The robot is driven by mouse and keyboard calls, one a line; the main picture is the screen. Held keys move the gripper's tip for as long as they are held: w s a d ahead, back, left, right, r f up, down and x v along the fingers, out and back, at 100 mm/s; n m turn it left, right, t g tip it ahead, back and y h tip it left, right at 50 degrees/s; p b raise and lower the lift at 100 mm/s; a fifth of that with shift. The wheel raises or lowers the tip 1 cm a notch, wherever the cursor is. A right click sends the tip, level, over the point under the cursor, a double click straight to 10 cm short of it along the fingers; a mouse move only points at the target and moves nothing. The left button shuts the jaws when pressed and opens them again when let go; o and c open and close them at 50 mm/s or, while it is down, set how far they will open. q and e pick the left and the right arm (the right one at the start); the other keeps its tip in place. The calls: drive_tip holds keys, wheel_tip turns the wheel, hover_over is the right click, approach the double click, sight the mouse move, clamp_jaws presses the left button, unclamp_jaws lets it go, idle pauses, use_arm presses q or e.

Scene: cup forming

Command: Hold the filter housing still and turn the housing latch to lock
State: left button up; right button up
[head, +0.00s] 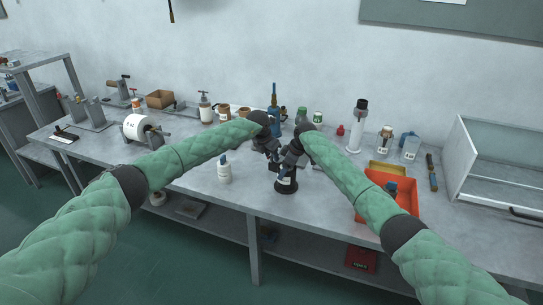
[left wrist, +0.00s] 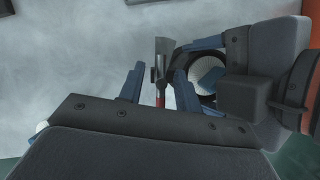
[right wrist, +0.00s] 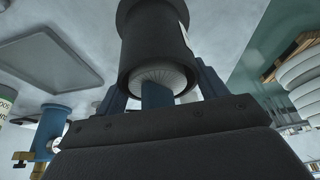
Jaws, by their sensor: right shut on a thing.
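The filter housing (head: 286,186) is a dark cylinder on a round base near the table's front edge. In the right wrist view the housing (right wrist: 158,45) shows a pale pleated insert and a blue part inside its rim. My right gripper (right wrist: 160,90) is shut on the housing, its blue fingers at either side. My left gripper (head: 273,158) is close beside it. In the left wrist view, my left gripper's fingers stand apart, with a grey and red lever-like piece (left wrist: 161,72) between them. I cannot tell whether this is the latch or whether the fingers touch it.
A white bottle (head: 224,170) stands left of the housing. A blue bottle-like item (head: 274,118) and several small containers stand behind the grippers. The table (head: 190,160) is bare at front left.

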use_arm(q)
drive_tip(key=shift+f, duration=0.15)
clamp_jaws()
